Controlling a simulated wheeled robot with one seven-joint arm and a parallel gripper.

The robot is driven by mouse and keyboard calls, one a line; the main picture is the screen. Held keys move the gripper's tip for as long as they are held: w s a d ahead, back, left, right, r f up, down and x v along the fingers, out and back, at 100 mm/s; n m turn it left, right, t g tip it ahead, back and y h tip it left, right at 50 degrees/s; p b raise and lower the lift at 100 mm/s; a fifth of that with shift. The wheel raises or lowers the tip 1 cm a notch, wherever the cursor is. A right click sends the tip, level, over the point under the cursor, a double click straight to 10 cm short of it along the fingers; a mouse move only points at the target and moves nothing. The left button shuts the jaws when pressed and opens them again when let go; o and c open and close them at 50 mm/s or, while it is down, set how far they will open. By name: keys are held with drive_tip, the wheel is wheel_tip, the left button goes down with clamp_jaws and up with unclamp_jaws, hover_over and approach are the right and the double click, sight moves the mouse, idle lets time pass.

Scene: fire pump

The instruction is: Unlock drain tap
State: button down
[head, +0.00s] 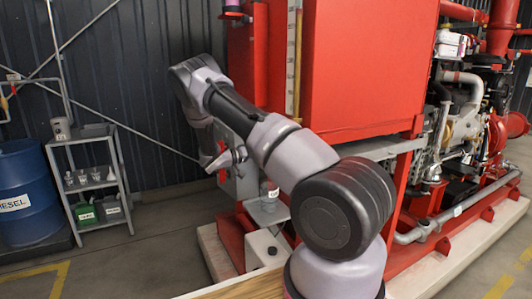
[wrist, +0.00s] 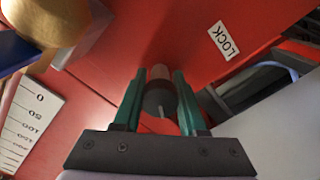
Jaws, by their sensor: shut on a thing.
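My gripper (wrist: 160,92) shows in the wrist view with its two green fingers on either side of a dark grey, rounded piece (wrist: 160,98), and it is shut on this piece. It seems to be part of the drain tap, but the fingers hide its sides and I cannot tell its full shape. A white label reading LOCK (wrist: 224,39) is on the red surface to the right of the fingers.
A brass-coloured round part (wrist: 45,20) and a white scale (wrist: 28,122) are at the left of the wrist view. In the head view, a shelf (head: 92,175) and a blue diesel drum (head: 24,190) stand left, and the engine (head: 460,130) stands right. Floor between shelf and tank is clear.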

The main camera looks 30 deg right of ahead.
drive_tip(key=n, duration=0.4)
drive_tip(key=shift+n, duration=2.3)
drive_tip(key=shift+c, duration=2.3)
unclamp_jaws()
drive_tip(key=a, duration=1)
drive_tip(key=shift+s+a, duration=0.2)
drive_tip(key=shift+a, duration=0.2)
